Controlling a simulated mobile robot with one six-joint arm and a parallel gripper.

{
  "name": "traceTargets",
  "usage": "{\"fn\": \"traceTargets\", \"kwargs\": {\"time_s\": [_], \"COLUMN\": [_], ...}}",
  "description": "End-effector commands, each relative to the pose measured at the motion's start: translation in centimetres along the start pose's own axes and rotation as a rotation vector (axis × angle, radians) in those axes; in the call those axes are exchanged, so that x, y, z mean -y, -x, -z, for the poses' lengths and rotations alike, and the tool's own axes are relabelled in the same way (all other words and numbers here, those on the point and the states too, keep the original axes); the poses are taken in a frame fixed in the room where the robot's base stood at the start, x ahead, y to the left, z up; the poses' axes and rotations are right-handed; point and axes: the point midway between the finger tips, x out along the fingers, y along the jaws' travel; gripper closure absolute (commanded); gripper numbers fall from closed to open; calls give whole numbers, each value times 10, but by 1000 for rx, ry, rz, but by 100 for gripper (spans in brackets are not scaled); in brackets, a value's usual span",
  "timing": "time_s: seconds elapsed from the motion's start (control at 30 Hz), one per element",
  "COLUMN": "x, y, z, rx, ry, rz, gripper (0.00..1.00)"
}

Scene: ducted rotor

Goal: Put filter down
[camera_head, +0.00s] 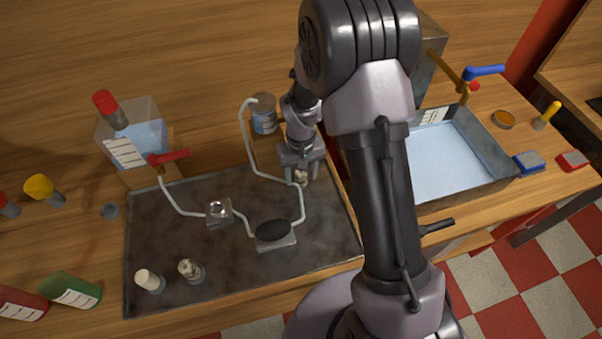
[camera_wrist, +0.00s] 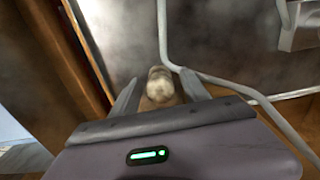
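A small pale, mottled filter (camera_wrist: 160,82) sits between my two fingers in the wrist view. It also shows in the head view as a beige bit (camera_head: 300,178) beside the white pipe at the right of the dark tray. My gripper (camera_head: 301,170) is low over that spot, fingers pointing down. The fingers in the wrist view (camera_wrist: 161,88) stand apart, with a gap seen on each side of the filter. Its lower end is hidden. A white filter (camera_head: 150,281) and a mottled filter (camera_head: 190,270) stand upright in grey holders at the tray's front left.
The white pipe (camera_head: 247,140) bends around the dark tray (camera_head: 160,230), past a grey block (camera_head: 219,211) and a black oval (camera_head: 273,231). A labelled can (camera_head: 264,115) stands behind. A water basin (camera_head: 495,180) is at the right. The tray's front middle is clear.

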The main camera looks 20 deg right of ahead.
Motion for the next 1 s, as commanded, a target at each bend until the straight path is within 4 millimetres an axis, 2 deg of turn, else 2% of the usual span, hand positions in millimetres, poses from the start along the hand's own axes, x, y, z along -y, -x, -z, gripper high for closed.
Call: {"fn": "traceTargets", "kwargs": {"time_s": [0.17,0.27,0.6,0.83,0.87,0.93,1.0], "x": [0,0,0,1,2,5,10], "y": [0,8,99,134,145,183,231], "z": [0,0,0,-2,-4,-18,-44], "rx": [0,-1,-3,-15,-29,-83,-154], "ry": [0,0,0,-10,-20,-60,-119], "rz": [0,0,0,3,7,24,53], "gripper": [47,47,47,47,47,47,47]}}
